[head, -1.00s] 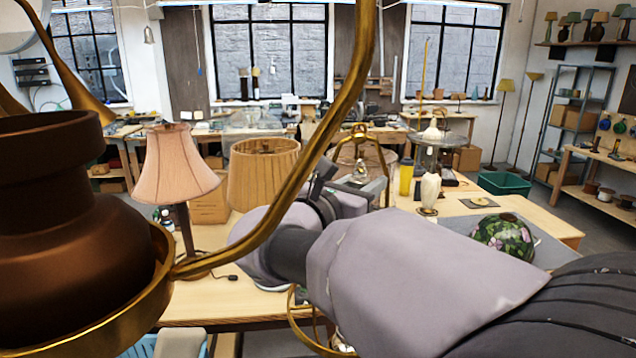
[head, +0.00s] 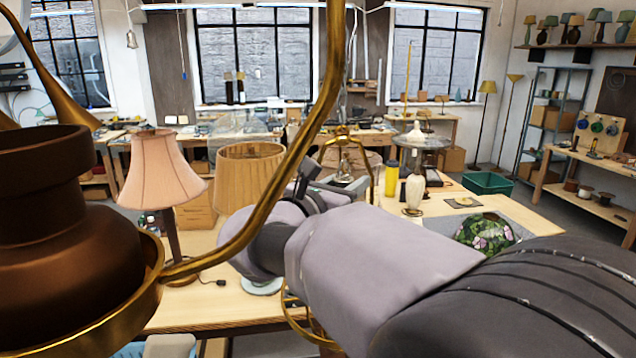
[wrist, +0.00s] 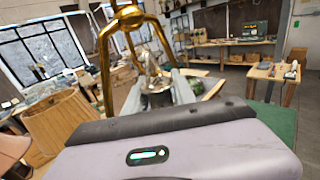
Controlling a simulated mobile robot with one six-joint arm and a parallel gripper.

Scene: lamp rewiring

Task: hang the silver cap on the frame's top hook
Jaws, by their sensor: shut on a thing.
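The silver cap (wrist: 156,86) is small and shiny, held between the grey fingers of my gripper (wrist: 155,95) in the wrist view. In the head view the cap (head: 346,167) is small and partly hidden by my wrist. The brass frame (head: 371,176) rises as an arch around and behind the gripper. In the wrist view its arch (wrist: 104,62) stands just beyond the fingers, with the top (wrist: 128,17) above the cap. The cap looks below the arch's top; I cannot tell whether it touches the frame.
A pink lamp (head: 160,180) and a tan pleated shade (head: 250,172) stand left of the gripper. A yellow bottle (head: 391,180), a pale vase (head: 414,192) and a floral glass shade (head: 486,233) stand right. A brass bar (head: 290,150) and brown lamp body (head: 60,240) fill the near left.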

